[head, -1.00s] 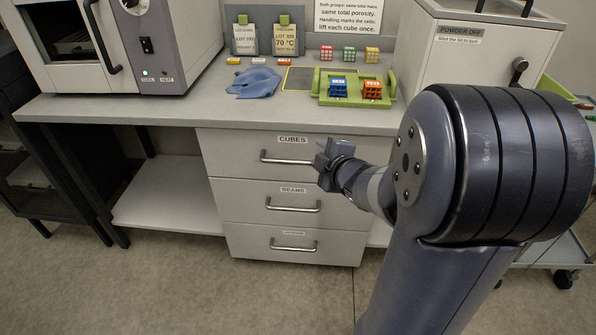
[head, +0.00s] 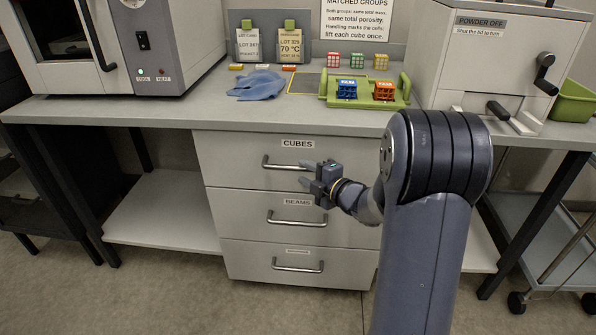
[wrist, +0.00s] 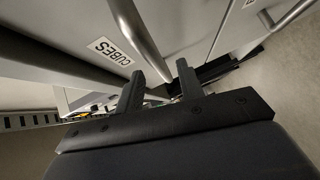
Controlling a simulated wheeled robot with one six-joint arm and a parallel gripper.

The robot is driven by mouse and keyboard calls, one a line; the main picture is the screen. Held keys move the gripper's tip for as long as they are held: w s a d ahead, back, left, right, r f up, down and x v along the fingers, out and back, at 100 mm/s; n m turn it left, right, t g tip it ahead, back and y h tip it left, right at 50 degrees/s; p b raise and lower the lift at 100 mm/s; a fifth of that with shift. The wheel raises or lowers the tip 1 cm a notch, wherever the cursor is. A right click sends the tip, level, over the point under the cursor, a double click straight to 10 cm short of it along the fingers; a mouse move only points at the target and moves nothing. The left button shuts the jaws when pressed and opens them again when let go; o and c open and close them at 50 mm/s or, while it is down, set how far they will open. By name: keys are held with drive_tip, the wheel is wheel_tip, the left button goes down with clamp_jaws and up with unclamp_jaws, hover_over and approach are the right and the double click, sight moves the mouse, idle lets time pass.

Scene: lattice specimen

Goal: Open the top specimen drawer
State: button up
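The top drawer (head: 225,160), labelled CUBES, looks shut, flush with the drawers below. Its metal bar handle (head: 280,166) runs level across its front; its right end is partly behind my gripper. My gripper (head: 304,173) is at the handle's right end, fingers pointing left. There the handle (wrist: 134,30) runs down towards the gap between the fingertips, beside the CUBES label (wrist: 112,50). I cannot tell whether the fingers touch it.
The BEAMS drawer (head: 235,213) and a third drawer (head: 245,262) lie below, each with a bar handle. The counter above holds a blue cloth (head: 257,86) and a green tray (head: 325,101) with coloured cubes. An open shelf (head: 160,215) is at the left.

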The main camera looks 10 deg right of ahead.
sight(300, 170)
drive_tip(key=shift+x, duration=1.95)
drive_tip(key=shift+c, duration=0.5)
clamp_jaws()
